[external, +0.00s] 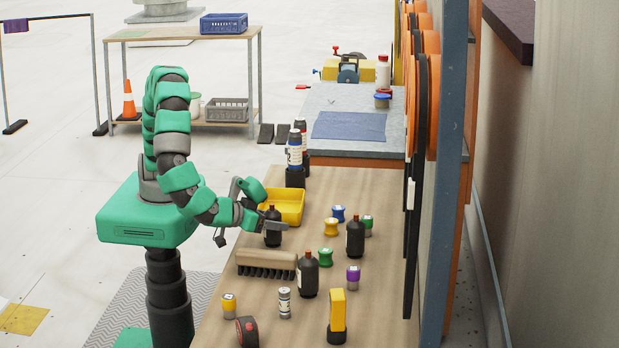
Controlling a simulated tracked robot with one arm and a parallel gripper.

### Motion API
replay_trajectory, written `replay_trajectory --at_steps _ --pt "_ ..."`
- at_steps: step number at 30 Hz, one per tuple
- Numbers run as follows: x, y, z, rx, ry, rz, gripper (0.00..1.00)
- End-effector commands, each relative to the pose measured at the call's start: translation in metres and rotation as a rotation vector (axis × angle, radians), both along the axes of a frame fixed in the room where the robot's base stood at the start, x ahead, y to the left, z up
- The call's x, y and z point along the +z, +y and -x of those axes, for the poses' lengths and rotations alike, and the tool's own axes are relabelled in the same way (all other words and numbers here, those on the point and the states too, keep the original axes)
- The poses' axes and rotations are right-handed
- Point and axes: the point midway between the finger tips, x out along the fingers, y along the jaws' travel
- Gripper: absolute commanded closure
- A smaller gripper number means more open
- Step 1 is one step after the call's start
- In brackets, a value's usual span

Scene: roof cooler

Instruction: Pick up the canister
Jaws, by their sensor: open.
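No single object is clearly the canister. A small pale cylinder with a label (284,303) stands upright at the front of the wooden bench (225,282). Three dark bottles stand upright behind it: one beside my gripper (272,238), one in the middle (308,276) and one to the right (355,238). My gripper (252,230) is open and low over the bench's left part. The other finger hangs to the left, over the bench edge.
A yellow tray (297,207) lies just behind my gripper. A brush (266,258) lies in front. Several coloured spools, a tape measure (246,331) and a yellow-black tool (337,312) crowd the bench. Tall panels (447,170) bound the right side.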

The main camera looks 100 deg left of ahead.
Motion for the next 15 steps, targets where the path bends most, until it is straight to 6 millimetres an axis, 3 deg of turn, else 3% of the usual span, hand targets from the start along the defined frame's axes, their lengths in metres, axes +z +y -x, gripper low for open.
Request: replay_trajectory --at_steps 6,15 --pt "-0.01 0.014 -0.016 0.001 0.0 0.0 0.32" --pt "-0.012 0.017 -0.02 -0.001 0.0 0.0 0.32"
